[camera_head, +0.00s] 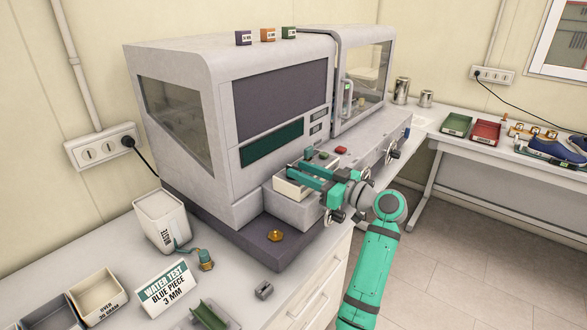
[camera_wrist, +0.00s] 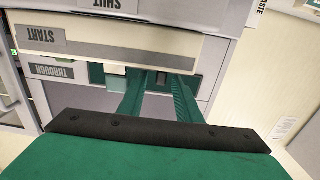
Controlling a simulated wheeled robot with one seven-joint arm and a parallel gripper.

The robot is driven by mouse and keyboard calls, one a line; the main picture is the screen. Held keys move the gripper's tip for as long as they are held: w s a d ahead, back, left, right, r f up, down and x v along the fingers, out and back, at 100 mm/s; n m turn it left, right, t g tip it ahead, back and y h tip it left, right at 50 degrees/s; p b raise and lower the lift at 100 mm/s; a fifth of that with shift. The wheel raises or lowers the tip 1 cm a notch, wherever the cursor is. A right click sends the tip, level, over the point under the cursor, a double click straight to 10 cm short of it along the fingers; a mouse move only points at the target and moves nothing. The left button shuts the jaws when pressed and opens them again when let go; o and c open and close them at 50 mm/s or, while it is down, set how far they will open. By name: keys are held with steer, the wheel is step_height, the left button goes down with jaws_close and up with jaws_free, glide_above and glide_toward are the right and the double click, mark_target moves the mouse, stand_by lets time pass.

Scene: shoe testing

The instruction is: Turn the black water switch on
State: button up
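My gripper (camera_head: 291,175) reaches left over the small control box on the front of the grey machine (camera_head: 215,150). Its two teal fingers are apart, and nothing is visibly held. In the wrist view, the fingers (camera_wrist: 158,80) point at the lower part of a panel with upside-down labels START, SHUT and THROUGH. A small dark piece (camera_wrist: 161,78), which looks like the black switch, shows between the fingertips. I cannot tell whether they touch it or which way it is set. In the head view, the switch cannot be made out behind the gripper.
A white container (camera_head: 162,221) and a WATER TEST sign (camera_head: 167,287) stand on the counter at the left. A red button (camera_head: 341,150) is behind my gripper. Open floor (camera_head: 460,255) lies at the right.

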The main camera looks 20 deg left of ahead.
mark_target(293, 167)
steer(key=shift+x, duration=1.6)
jaws_close()
